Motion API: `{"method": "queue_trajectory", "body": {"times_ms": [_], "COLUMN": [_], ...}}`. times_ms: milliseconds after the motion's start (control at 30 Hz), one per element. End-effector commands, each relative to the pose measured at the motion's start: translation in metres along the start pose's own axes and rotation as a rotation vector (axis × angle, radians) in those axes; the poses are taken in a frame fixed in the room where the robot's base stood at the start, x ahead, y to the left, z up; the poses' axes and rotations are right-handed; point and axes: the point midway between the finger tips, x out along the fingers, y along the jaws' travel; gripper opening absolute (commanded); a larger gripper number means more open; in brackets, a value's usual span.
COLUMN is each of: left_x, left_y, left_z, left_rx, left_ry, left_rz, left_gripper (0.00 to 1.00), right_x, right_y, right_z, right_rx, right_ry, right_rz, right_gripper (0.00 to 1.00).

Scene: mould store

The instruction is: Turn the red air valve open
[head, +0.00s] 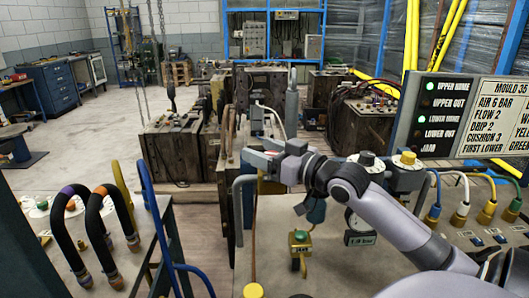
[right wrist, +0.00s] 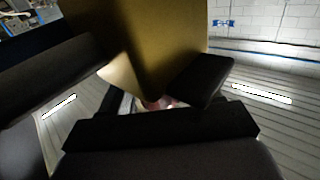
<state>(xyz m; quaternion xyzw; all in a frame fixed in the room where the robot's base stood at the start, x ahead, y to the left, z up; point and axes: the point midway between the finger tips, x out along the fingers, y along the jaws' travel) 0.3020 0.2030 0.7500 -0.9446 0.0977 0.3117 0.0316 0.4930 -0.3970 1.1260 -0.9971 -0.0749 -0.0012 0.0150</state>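My right gripper (head: 260,160) reaches in from the right, at the left edge of the grey bench top (head: 340,230). A small red part (head: 272,152) shows at its fingers and may be the valve handle. A yellow-brass body (head: 270,186) stands just below the gripper. In the right wrist view a large brass-coloured body (right wrist: 150,45) fills the space beyond and between the dark fingers, with a pinkish-red bit (right wrist: 158,103) below it. The fingers are apart there, but whether they press on anything is hidden. My left gripper is not in view.
A status panel (head: 465,115) stands at the right above coloured hoses. A cart with black hoses (head: 75,230) stands at the left. Dark mould blocks (head: 175,148) stand behind.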

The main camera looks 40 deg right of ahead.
Motion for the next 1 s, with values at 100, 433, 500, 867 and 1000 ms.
{"method": "queue_trajectory", "body": {"times_ms": [100, 433, 500, 867, 1000], "left_x": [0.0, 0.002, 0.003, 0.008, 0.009], "left_y": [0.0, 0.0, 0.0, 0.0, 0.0], "left_z": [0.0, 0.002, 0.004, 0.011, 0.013], "left_rx": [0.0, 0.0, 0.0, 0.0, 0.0], "left_ry": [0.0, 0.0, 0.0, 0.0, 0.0], "left_rz": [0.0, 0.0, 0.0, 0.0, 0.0], "left_gripper": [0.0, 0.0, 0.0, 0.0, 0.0], "right_x": [0.0, -0.007, -0.013, -0.051, -0.062], "right_y": [0.0, 0.0, 0.0, 0.0, 0.0], "right_z": [0.001, 0.004, 0.004, 0.003, 0.003], "right_rx": [0.0, 0.002, 0.0, 0.0, 0.002], "right_ry": [-0.002, -0.006, -0.006, -0.005, -0.004], "right_rz": [0.0, 0.0, 0.0, 0.0, 0.0], "right_gripper": [0.62, 0.62, 0.62, 0.62, 0.62]}}
